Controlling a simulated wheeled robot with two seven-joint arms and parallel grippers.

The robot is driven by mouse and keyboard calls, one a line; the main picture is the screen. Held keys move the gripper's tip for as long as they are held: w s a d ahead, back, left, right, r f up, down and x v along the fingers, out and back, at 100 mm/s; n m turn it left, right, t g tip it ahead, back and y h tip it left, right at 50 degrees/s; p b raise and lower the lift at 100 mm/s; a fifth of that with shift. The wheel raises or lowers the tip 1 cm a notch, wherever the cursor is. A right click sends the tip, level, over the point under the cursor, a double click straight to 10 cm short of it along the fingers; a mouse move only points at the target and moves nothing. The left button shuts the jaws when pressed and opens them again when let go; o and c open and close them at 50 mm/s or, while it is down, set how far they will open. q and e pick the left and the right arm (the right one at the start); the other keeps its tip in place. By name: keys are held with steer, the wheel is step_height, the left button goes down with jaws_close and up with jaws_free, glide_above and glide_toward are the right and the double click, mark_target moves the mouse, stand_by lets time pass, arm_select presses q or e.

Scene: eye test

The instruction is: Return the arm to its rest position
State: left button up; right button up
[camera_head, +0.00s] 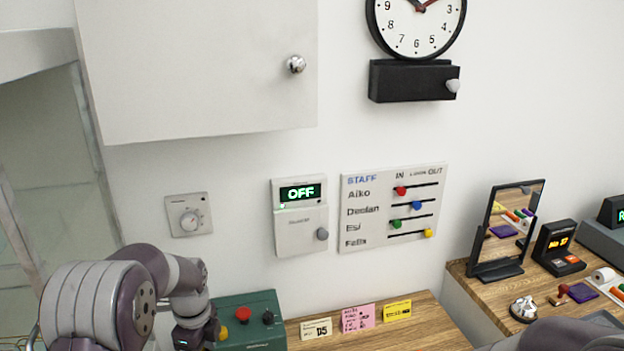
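My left arm (105,300) comes in from the lower left, bent, in grey and purple-brown. Its far end (192,325) drops out of the bottom edge beside a green control box (262,337), overlapping the box's left part. I cannot tell whether it touches the box. My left gripper's fingers do not show. Part of my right arm (575,338) shows at the bottom right edge, in front of the right-hand desk. My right gripper is out of the picture. Nothing held is visible.
The green box has yellow, red and black knobs. Cards (358,318) stand on a wooden surface (430,325). The right desk (482,289) carries a mirror (483,268), bell (523,309) and stamp (560,297). A cabinet (200,70), "OFF" panel (299,240) and staff board (365,172) are on the wall.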

arm_select(q)
steer(key=s+d+r+n, duration=0.1)
steer(key=s+d+n, duration=0.1)
steer(key=s+n, duration=0.7)
steer(key=s+d+n+t, duration=0.1)
steer(key=s+d+n, duration=0.1)
steer(key=s+n, duration=0.7)
steer(key=shift+s+d+r+n, duration=0.15)
steer(key=shift+s+r+n, duration=0.25)
steer(key=shift+n, duration=0.5)
steer(key=shift+s, duration=0.15)
